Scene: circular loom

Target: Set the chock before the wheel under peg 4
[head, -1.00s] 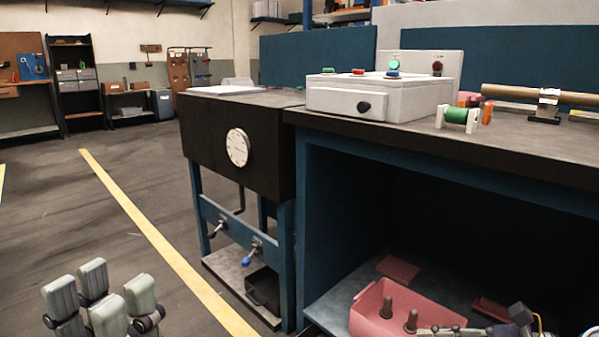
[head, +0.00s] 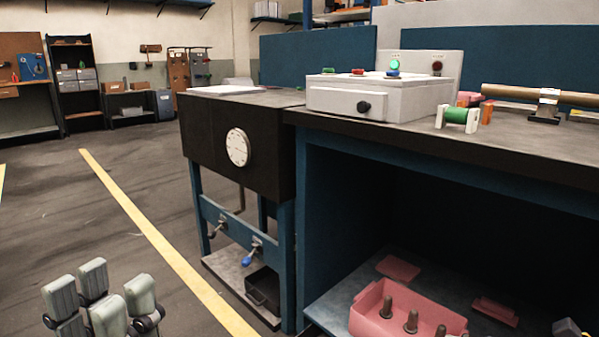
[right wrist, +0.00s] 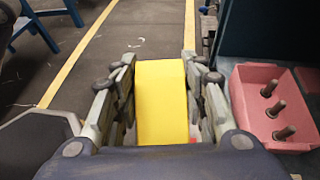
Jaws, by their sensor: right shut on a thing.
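The yellow chock (right wrist: 162,102) is a plain block with a sloped upper end in the right wrist view. My right gripper (right wrist: 162,75) is shut on it, with fingers pressed along both sides. My left gripper (head: 101,300) is at the bottom left of the head view, over the floor. Its padded fingers stand apart with nothing seen between them. I cannot make out peg 4 or the wheel under it in these views.
A pink tray (head: 370,312) with three upright pegs sits on the low shelf under the bench; the tray also shows in the right wrist view (right wrist: 246,100). A blue-legged stand (head: 287,265) with a dial is left of the bench. The floor around the yellow line is clear.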

